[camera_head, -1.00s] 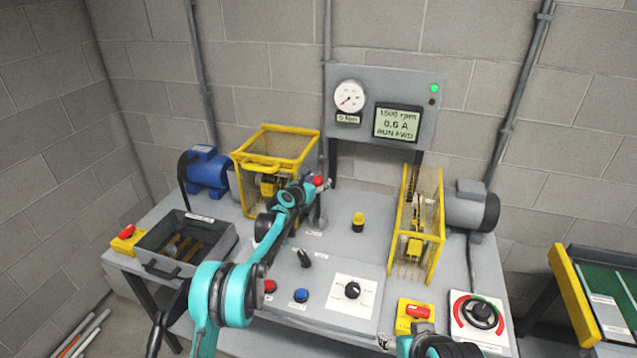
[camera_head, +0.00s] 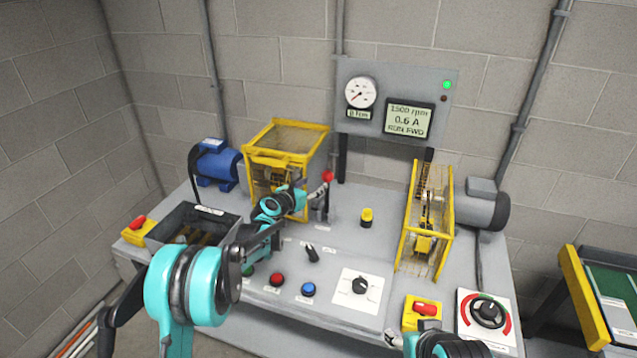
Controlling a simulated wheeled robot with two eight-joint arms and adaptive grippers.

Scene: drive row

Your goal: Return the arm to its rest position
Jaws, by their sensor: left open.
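My left arm comes in from the lower left, over the bench. Its gripper (camera_head: 318,192) is open and sits just beside the lever with the red ball knob (camera_head: 327,176). I cannot tell whether it touches the lever. The gripper hides part of the lever's shaft and the front of the left yellow guard (camera_head: 285,140). Part of my right arm shows at the bottom edge, with what looks like its gripper tip (camera_head: 391,338) near the red stop button's yellow box (camera_head: 411,318). Its jaws cannot be made out.
A gauge panel (camera_head: 400,95) stands at the back.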

